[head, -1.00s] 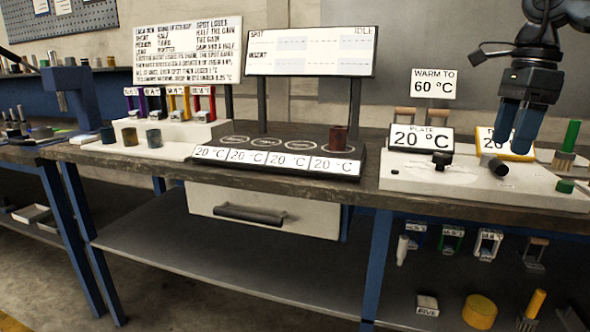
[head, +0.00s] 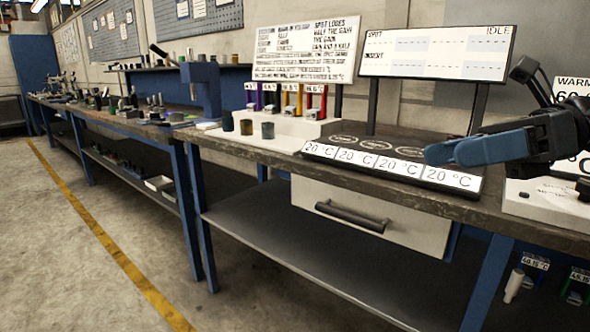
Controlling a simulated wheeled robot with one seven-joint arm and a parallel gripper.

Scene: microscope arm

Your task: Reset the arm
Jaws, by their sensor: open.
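My gripper (head: 440,153) is on the right of the head view, its blue fingers pointing left. It is open, with no object visible between the fingers, though they overlap in this side view. It appears in front of the right end of the dark spot plate (head: 335,170), whose labels read 20 °C. Three round spots show bare on the plate. The right-hand spot and anything on it are hidden behind my gripper. My dark wrist and forearm run up and right, folded near the right edge.
Small cups (head: 267,130) and coloured holders (head: 294,100) stand on a white block on the workbench (head: 240,145). Behind are a text board (head: 305,45) and an IDLE display (head: 435,53). A drawer (head: 350,215) hangs below. The floor at left is clear, with a yellow line.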

